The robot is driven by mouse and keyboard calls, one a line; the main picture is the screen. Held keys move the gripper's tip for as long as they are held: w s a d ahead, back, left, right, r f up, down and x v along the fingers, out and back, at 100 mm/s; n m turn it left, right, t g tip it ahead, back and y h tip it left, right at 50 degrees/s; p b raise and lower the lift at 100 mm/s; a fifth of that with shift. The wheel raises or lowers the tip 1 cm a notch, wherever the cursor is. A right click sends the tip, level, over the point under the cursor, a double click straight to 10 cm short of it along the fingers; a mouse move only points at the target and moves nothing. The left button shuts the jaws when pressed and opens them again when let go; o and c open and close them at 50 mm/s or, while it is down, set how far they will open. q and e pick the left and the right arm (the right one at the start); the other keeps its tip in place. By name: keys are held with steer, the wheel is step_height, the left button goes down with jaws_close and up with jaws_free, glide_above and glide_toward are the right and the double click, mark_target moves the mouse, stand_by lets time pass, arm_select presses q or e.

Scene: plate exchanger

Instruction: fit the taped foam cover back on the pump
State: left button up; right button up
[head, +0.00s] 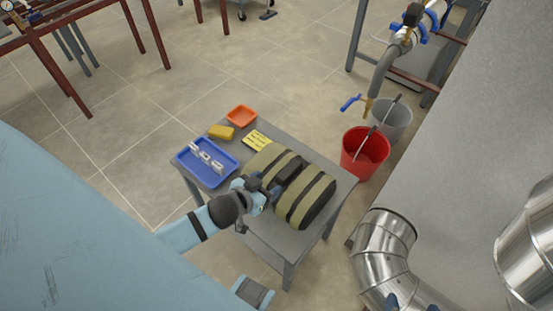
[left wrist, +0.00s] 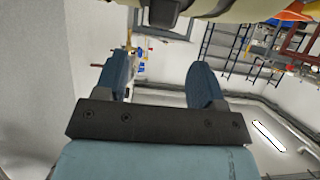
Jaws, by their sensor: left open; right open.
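The foam cover (head: 298,193), olive with dark bands and a dark block between its humps, lies on a small grey table (head: 325,223) in the head view. My left gripper (head: 266,187) is open at the cover's near left side; its fingers show apart in the left wrist view (left wrist: 158,75), with nothing between them. The cover's olive edge (left wrist: 225,8) and a dark part (left wrist: 165,12) show at the top there. Whether a finger touches the cover is unclear. My right gripper (head: 411,305) is open at the bottom right edge, mostly cut off. I cannot identify the pump.
On the table are a blue tray (head: 184,162) with small white pieces, a yellow sponge (head: 221,131), an orange bowl (head: 242,116) and a yellow sign (head: 257,141). Red (head: 352,166) and grey (head: 401,113) buckets stand behind right. A metal duct (head: 383,258) stands right.

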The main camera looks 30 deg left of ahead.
arm_select(q)
steer(key=s+d+f+m+g+h, duration=0.1)
steer(key=s+d+g, duration=0.1)
steer(key=s+d, duration=0.5)
steer(key=shift+s+d+h, duration=0.25)
steer(key=shift+s+h, duration=0.05)
steer(key=shift+s, duration=0.8)
